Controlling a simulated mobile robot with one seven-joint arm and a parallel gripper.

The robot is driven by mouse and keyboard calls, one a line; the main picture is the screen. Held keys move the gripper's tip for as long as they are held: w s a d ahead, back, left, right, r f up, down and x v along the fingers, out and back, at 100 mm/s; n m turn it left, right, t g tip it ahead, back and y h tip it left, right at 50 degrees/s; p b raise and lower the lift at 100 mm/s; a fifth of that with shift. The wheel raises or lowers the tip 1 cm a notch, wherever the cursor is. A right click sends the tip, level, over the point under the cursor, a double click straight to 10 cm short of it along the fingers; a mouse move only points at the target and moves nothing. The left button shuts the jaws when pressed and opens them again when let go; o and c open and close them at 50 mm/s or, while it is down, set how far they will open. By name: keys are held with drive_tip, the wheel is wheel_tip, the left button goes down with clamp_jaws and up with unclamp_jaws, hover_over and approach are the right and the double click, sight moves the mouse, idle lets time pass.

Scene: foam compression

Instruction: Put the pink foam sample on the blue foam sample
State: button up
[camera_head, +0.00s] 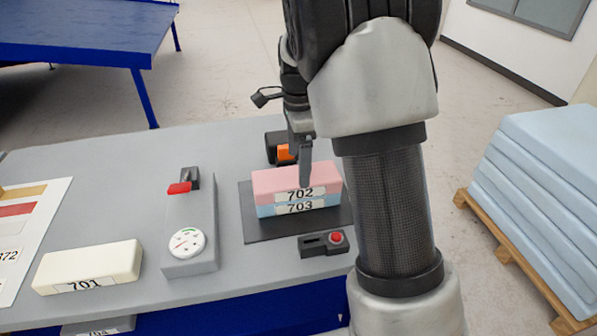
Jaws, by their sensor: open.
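The pink foam sample (275,184), labelled 702, lies on top of the blue foam sample (263,211), labelled 703. Their edges look roughly lined up. The blue sample rests on a dark mat (250,232) on the grey table. My gripper (304,184) points down at the pink sample, with a finger in front of its label side. It is open, though the second finger is hidden. Whether the visible finger touches the foam cannot be told.
A cream foam block (88,265) labelled 701 and a grey gauge device (190,240) stand to the left. A small control box with a red button (323,243) sits before the mat. A black and orange item (281,149) is behind. Blue foam slabs (540,190) are stacked at right.

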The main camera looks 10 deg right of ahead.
wheel_tip(320, 180, up, 6)
drive_tip(key=s+r+n+t, duration=0.3)
drive_tip(key=s+r+n, duration=0.55)
drive_tip(key=s, duration=0.35)
drive_tip(key=s+f+n+t, duration=0.1)
drive_tip(key=s+n+t, duration=0.1)
drive_tip(key=s+n, duration=0.7)
drive_tip(key=s, duration=0.5)
drive_tip(key=shift+t, duration=0.3)
